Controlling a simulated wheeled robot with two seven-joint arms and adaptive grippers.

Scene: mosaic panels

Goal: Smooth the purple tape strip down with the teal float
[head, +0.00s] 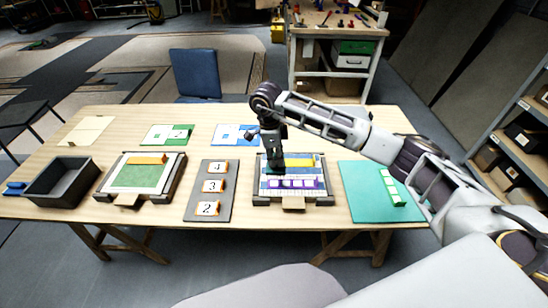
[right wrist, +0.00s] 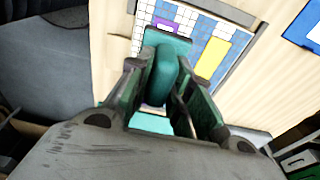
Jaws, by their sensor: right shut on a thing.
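The purple tape strip (head: 293,184) lies across the near part of a blue-and-white mosaic panel (head: 318,193), with pale squares along it. A bit of purple (right wrist: 166,24) also shows just beyond the teal float in the right wrist view. My right gripper (head: 274,158) is over the left part of this panel and shut on the teal float (right wrist: 168,68). The float is over the panel near the strip; I cannot tell whether it touches. My left gripper is not in view.
A yellow strip (right wrist: 214,57) lies on the same panel. A grey board with numbered orange blocks (head: 212,186) and a green panel (head: 140,174) stand left, with a dark bin (head: 62,180) beyond. A teal mat (head: 365,200) with white-green pieces lies right.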

